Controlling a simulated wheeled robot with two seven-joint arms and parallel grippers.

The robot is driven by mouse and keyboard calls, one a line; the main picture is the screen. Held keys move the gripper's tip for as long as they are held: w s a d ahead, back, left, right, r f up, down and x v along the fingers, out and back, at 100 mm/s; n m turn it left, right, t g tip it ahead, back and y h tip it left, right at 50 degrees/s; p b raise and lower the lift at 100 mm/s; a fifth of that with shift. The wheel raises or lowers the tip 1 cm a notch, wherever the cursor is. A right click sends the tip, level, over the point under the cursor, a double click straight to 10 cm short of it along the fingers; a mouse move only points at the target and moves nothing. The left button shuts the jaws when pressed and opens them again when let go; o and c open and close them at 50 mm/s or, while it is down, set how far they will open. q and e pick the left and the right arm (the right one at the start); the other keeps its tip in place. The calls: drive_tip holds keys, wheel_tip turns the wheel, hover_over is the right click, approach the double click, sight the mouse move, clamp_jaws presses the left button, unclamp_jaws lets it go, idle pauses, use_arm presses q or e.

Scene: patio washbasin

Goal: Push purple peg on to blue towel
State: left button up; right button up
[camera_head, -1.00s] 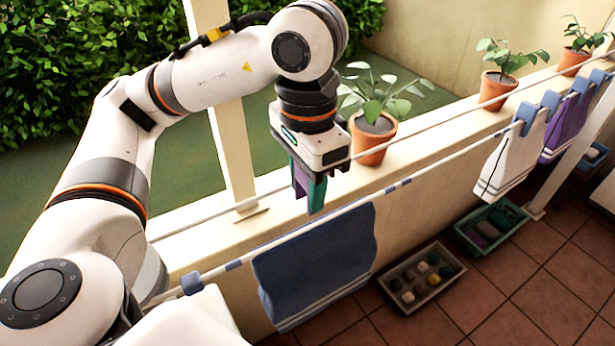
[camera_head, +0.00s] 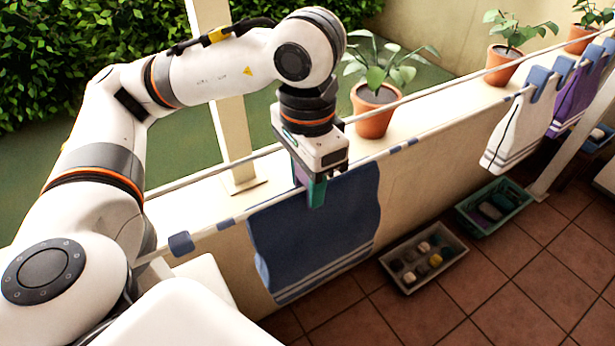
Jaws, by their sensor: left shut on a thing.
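The blue towel (camera_head: 320,240), with pale stripes near its lower edge, hangs over the front line. My left gripper (camera_head: 310,190) points down at the towel's top edge, near the middle of its width. It is shut on the purple peg (camera_head: 299,173). Only a small purple part of the peg shows beside the teal finger; the rest is hidden by the gripper. I cannot tell whether the peg touches the towel or straddles the line. My right gripper is not in view.
A blue peg (camera_head: 181,243) sits on the line at the left. A white towel (camera_head: 515,130) and a purple towel (camera_head: 575,100) hang at the right. A potted plant (camera_head: 373,110) stands on the ledge behind the gripper. A grey tray (camera_head: 408,285) and a green crate (camera_head: 470,225) lie on the floor.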

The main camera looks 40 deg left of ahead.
use_arm(q)
drive_tip(key=shift+f, duration=0.2)
drive_tip(key=o, duration=1)
drive_tip(key=shift+r, duration=0.15)
wheel_tip(320, 180, up, 8)
drive_tip(key=p, duration=0.5)
